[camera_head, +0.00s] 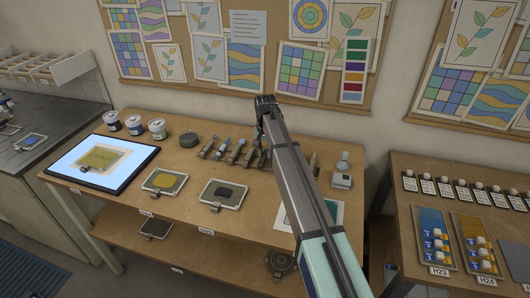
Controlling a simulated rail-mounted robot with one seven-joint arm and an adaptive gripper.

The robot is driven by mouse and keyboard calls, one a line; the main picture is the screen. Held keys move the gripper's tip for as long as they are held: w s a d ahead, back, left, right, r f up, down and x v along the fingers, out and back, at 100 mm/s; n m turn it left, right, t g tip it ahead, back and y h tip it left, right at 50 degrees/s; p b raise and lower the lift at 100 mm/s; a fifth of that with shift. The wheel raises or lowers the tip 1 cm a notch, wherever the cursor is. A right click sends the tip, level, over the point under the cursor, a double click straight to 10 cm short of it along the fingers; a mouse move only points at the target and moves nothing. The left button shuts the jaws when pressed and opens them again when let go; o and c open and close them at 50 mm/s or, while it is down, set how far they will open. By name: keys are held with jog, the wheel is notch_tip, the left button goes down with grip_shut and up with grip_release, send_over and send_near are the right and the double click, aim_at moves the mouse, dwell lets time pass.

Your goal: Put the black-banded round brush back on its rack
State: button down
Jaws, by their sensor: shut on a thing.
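The brush rack (229,155) stands near the back of the wooden table, with several brushes lying across its dark supports. My arm reaches over the table from the lower right and bends down at the rack's right end. My gripper (260,157) is small and dark there, partly hidden by my own arm. It is shut on a thin thing, seemingly the round brush, at the right end of the rack. The black band cannot be made out, and I cannot tell whether the brush touches the rack.
A lit panel (84,181) lies at the table's left, with jars (134,125) behind it. Framed trays with yellow paint (164,182) and dark paint (223,194) lie in front of the rack. Another table (400,226) is farther right.

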jog(key=shift+f, duration=0.5)
dwell(1.3)
jog(key=c, duration=0.9)
grip_release()
jog(key=shift+c, duration=0.2)
